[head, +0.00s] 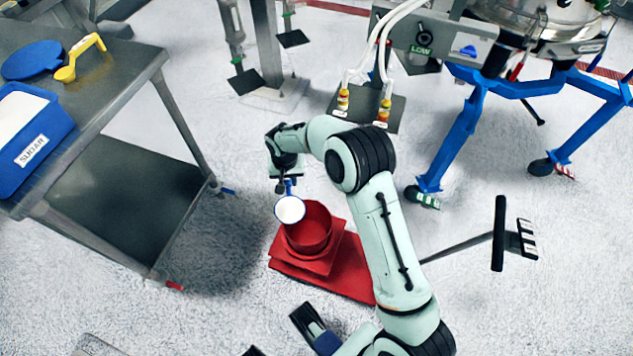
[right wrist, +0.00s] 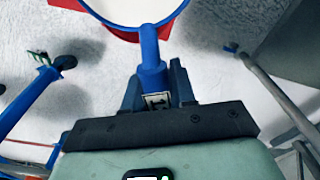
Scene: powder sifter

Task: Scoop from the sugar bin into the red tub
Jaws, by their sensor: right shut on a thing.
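My right gripper (head: 285,178) is shut on the handle of a blue scoop (head: 290,209); its fingers (right wrist: 154,92) also show in the right wrist view. The scoop's bowl (right wrist: 135,8) is full of white sugar and looks about level. In the head view the bowl overlaps the back left rim of the red tub (head: 310,232), apparently above it. The tub stands upright on a red base (head: 345,270) on the floor. Its inside is partly hidden by the scoop. The blue sugar bin (head: 42,148), labelled SUGAR, stands on the grey table at the left.
The grey table (head: 110,88) also bears a blue lid (head: 33,60) and a yellow scoop (head: 78,60). A machine on blue legs (head: 455,135) stands at the back right. A grey post (head: 265,45) stands at the back. Floor is clear between table and tub.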

